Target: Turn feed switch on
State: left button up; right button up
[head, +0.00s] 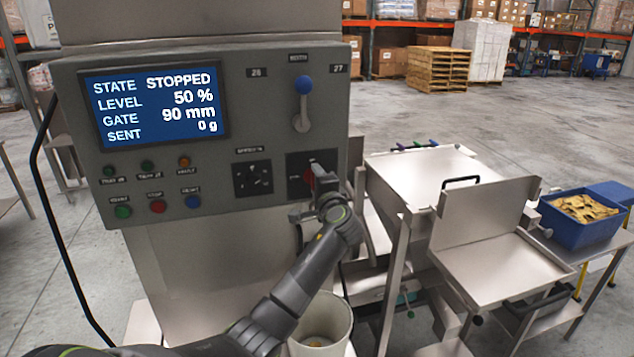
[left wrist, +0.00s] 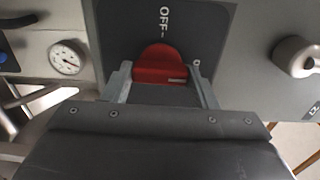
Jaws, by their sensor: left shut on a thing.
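The red feed switch (left wrist: 162,62) sits on a dark plate on the grey control panel (head: 225,60); the word OFF is on the plate in the left wrist view. In the head view only a little red of the switch (head: 308,177) shows past my gripper. My left gripper (left wrist: 163,78) is shut on the red switch, one finger on each side of it. Its arm reaches up from the bottom in the head view. The display (head: 155,105) reads STOPPED, level 50 %, gate 90 mm, sent 0 g. My right gripper is not in view.
A blue-knobbed lever (head: 303,87) is above the switch, and a black rotary knob (head: 252,178) is left of it. A white bucket (head: 338,312) stands below my arm. Metal weighing equipment (head: 495,265) and a blue bin (head: 570,233) stand at right.

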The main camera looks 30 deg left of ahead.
pick_arm(q)
jog(key=o, duration=1)
jog(key=shift+b+v, duration=3.15)
jog(key=shift+v, duration=5.6)
jog(key=shift+a, duration=0.1)
